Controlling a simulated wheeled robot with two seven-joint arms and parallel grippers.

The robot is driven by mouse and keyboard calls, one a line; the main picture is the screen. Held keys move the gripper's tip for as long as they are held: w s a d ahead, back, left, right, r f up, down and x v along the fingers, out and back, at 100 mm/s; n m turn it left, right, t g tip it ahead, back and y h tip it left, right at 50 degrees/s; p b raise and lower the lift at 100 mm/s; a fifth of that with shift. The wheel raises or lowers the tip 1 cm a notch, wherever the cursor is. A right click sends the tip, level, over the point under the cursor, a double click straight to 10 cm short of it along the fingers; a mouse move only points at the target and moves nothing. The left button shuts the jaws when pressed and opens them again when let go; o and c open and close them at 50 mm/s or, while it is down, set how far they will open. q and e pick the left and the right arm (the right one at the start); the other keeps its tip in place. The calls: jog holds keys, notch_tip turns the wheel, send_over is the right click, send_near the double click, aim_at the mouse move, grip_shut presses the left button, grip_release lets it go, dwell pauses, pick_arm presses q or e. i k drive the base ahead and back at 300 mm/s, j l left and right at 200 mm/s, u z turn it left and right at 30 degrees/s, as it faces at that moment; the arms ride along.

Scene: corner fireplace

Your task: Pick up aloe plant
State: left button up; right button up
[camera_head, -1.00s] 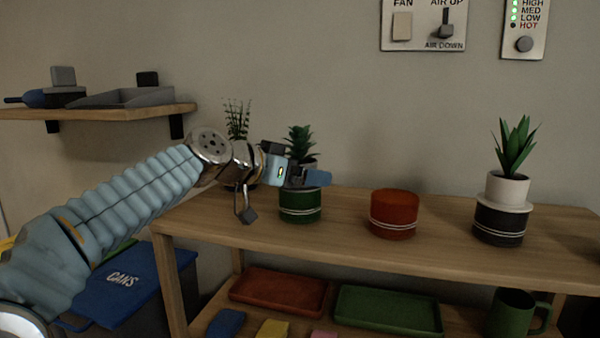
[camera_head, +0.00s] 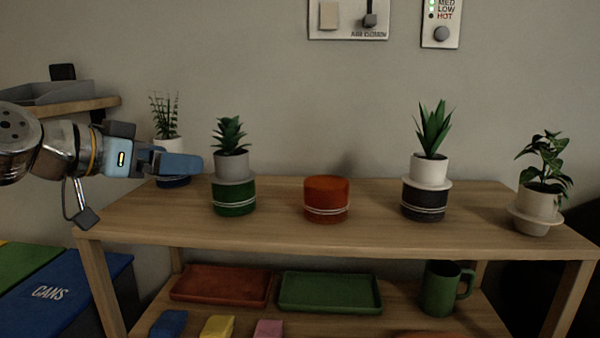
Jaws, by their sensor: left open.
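A plant with long, pointed upright leaves, which looks like the aloe plant (camera_head: 432,133), stands in a white pot with a saucer on a black canister (camera_head: 424,202), right of centre on the wooden shelf. A shorter, rosette-leaved plant (camera_head: 230,138) stands in a grey-white pot on a green canister (camera_head: 234,198), left of centre. My left gripper (camera_head: 176,163) is open and empty at the left, near the rosette plant in the picture and far from the aloe. It partly hides a feathery plant (camera_head: 165,118) behind it. My right gripper is out of view.
A red canister (camera_head: 326,200) with nothing on it stands between the green and black ones. A leafy plant (camera_head: 540,190) stands at the right end. The shelf's front strip (camera_head: 330,235) is clear. Trays and a green mug (camera_head: 440,289) sit on the lower shelf.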

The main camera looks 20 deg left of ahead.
aim_at(429, 168)
jog(key=k+j, duration=0.25)
jog(key=k, duration=0.25)
jog(key=k+j, duration=0.2)
jog(key=k, duration=0.25)
